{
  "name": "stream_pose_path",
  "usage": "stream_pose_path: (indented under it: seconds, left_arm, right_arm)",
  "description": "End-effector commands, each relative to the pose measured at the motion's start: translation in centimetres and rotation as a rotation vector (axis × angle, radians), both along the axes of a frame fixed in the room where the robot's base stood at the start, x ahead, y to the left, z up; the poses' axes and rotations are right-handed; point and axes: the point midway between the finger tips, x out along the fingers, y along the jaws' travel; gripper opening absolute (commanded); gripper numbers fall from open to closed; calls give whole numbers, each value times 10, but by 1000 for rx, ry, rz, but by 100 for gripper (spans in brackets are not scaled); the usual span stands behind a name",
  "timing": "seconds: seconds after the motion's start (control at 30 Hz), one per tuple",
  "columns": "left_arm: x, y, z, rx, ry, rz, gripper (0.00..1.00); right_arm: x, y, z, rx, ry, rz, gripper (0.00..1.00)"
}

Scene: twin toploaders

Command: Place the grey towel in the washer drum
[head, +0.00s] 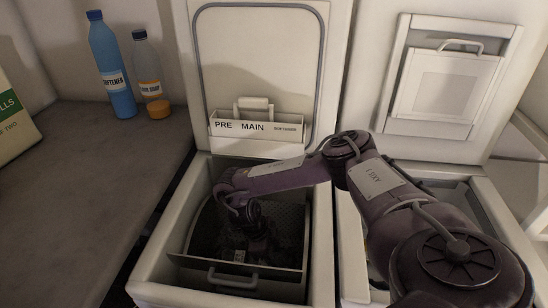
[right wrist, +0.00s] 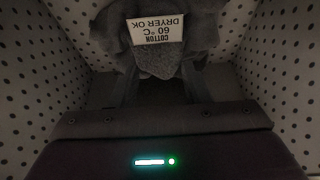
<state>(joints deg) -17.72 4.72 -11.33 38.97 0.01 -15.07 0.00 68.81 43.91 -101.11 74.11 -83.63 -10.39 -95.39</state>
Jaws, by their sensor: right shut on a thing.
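The grey towel (right wrist: 157,62) is bunched between the fingers of my right gripper (right wrist: 159,82) in the right wrist view. Its white label reads cotton, 60 °C, dryer ok. Dotted perforated drum walls surround it. In the head view, my right arm reaches into the open left toploader, and the right gripper (head: 258,250) is down inside the washer drum (head: 290,222). Whether the towel touches the drum floor cannot be told. My left gripper is out of view.
The left machine's raised lid (head: 258,65) has a PRE/MAIN dispenser. A drum flap with a handle (head: 233,280) stands at the front of the opening. The right machine (head: 485,205) is also open, partly behind my arm. Blue softener (head: 112,75) and a soap bottle (head: 150,75) stand left.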

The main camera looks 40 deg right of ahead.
Motion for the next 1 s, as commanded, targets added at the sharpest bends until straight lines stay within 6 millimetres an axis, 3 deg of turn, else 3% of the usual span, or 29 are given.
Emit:
stream_pose_path:
  seconds: [0.1, 0.13, 0.3, 0.67, 0.8, 1.0]
  left_arm:
    - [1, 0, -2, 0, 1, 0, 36]
    - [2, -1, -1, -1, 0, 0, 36]
    - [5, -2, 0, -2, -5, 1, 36]
    - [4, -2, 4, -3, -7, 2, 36]
    - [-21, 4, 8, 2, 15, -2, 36]
    - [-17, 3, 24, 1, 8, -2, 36]
  right_arm:
    - [0, 0, -2, -1, 1, 0, 0]
    - [0, 0, -2, 0, 0, 0, 46]
    - [0, 0, -2, -1, 1, 0, 65]
    - [2, 1, 6, 0, -1, 1, 65]
    - [10, 6, 30, -1, -5, 5, 65]
    - [23, 17, 71, -2, -5, 4, 65]
